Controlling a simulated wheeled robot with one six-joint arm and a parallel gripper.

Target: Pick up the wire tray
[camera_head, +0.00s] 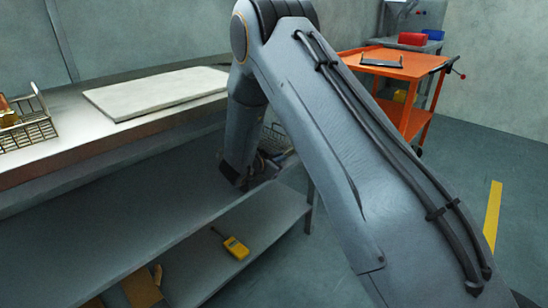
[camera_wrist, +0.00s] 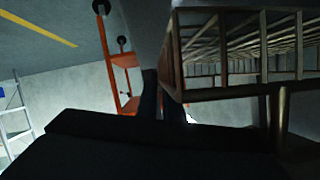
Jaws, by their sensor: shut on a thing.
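A wire tray of thin brownish bars fills the upper right of the wrist view (camera_wrist: 235,93), close to the camera. My gripper (camera_wrist: 162,92) is shut on the tray at its near left corner; the exact contact is dark and hard to see. In the head view my arm hides most of the tray, and only a bit of its mesh (camera_head: 279,134) shows beside the arm. My gripper (camera_head: 268,167) there is at the right end of the bench, mostly hidden behind the arm.
A yellow handheld device (camera_head: 236,248) lies on the lower shelf. An orange cart (camera_head: 385,66) stands behind, right. Floor at right is clear.

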